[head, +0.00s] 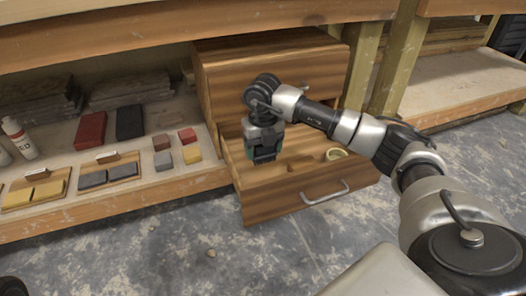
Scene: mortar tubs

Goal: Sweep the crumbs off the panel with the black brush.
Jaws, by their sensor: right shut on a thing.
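My right gripper (265,154) points down inside the open wooden drawer (312,190), near its left side. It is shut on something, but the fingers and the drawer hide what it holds. I cannot make out the black brush as a separate thing. I cannot tell which surface is the panel, and I see no crumbs. My left gripper is out of view.
A white bottle (19,138) stands far left. The floor in front is mostly clear.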

